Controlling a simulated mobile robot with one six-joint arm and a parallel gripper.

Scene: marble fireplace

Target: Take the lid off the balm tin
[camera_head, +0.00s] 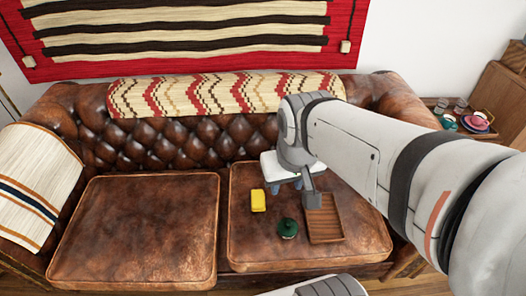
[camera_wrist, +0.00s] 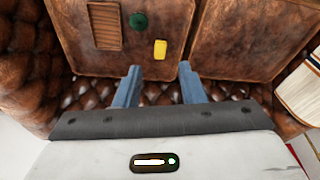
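A small round dark green container (camera_head: 288,229) stands on the right seat cushion and looks like the balm tin. Its top is dark green; I cannot make out a separate lid edge. It also shows in the wrist view (camera_wrist: 138,20), near the top. My gripper (camera_head: 287,188) is above the back of the right cushion, behind the green tin and apart from it. In the wrist view, the two blue fingers of my gripper (camera_wrist: 159,68) are spread with nothing between them.
A yellow block (camera_head: 258,200) lies left of the tin. A slatted wooden tray (camera_head: 324,228) lies right of it, empty. The left cushion (camera_head: 140,230) is clear. The tufted sofa back (camera_head: 190,143) rises behind. A side table with dishes (camera_head: 475,121) stands at right.

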